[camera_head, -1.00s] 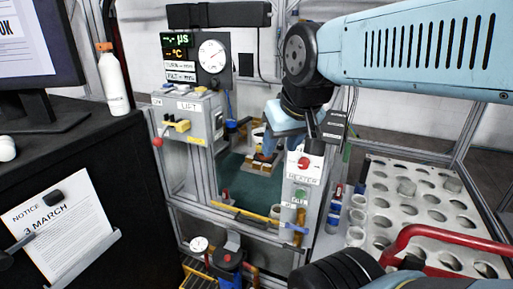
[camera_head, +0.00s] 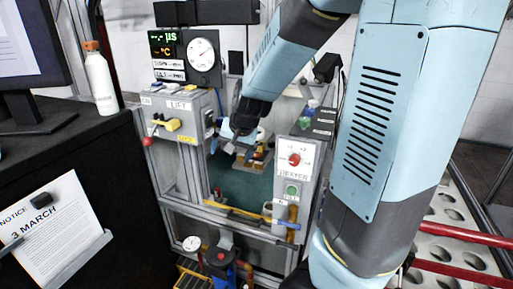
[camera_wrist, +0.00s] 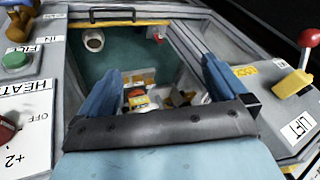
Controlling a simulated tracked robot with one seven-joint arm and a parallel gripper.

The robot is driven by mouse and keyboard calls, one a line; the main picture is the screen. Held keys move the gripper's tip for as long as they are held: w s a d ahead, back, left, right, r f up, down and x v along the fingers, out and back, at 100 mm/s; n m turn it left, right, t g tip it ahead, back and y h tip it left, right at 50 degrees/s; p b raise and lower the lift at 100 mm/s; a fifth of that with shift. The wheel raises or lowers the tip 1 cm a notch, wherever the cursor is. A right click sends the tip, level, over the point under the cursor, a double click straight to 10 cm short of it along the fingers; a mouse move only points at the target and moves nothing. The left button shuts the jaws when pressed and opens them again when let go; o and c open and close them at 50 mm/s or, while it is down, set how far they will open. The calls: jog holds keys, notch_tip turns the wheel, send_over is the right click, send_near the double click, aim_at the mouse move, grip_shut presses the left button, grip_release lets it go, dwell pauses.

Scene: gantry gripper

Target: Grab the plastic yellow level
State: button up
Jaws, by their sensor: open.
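A yellow bar (camera_head: 236,209) lies along the front edge of the square opening; it also shows in the wrist view (camera_wrist: 118,22). A yellow block (camera_head: 172,126) with a red-knobbed lever sits on the LIFT box; it also shows in the wrist view (camera_wrist: 292,83). Small yellow and orange pieces (camera_wrist: 137,98) lie down inside the opening. I cannot tell which of these is the level. My gripper (camera_wrist: 162,66) is open over the opening, its blue fingers wide apart with nothing between them. In the head view, my gripper (camera_head: 232,130) is partly hidden and small.
The LIFT box (camera_head: 183,106) stands left of the opening and the heater box (camera_head: 296,165) right of it. A black handle (camera_wrist: 112,14) lies beside the yellow bar. A white cup (camera_wrist: 93,40) is near the opening's edge. A holed rack (camera_head: 450,205) is at right.

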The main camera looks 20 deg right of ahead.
jog(key=w+d+f+m+h, duration=0.25)
jog(key=w+f, duration=0.25)
jog(key=f, duration=0.4)
jog(key=w+d+f+m+h, duration=0.25)
jog(key=w+f+h, duration=0.2)
jog(key=f, duration=0.45)
jog(key=w+d+t+h, duration=0.2)
jog(key=w+d, duration=0.2)
jog(key=w, duration=0.1)
jog(key=w+d+r+t+h, duration=0.1)
jog(key=w+d+t+h, duration=0.1)
jog(key=w+d, duration=0.3)
jog(key=w+d+r+n+t+h, duration=0.1)
jog(key=w+d+t+h, duration=0.2)
jog(key=w+d, duration=0.2)
jog(key=shift+w+r, duration=0.1)
jog(key=shift+w, duration=0.85)
jog(key=shift+c, duration=0.2)
jog(key=c, duration=1.1)
jog(key=shift+o, duration=0.2)
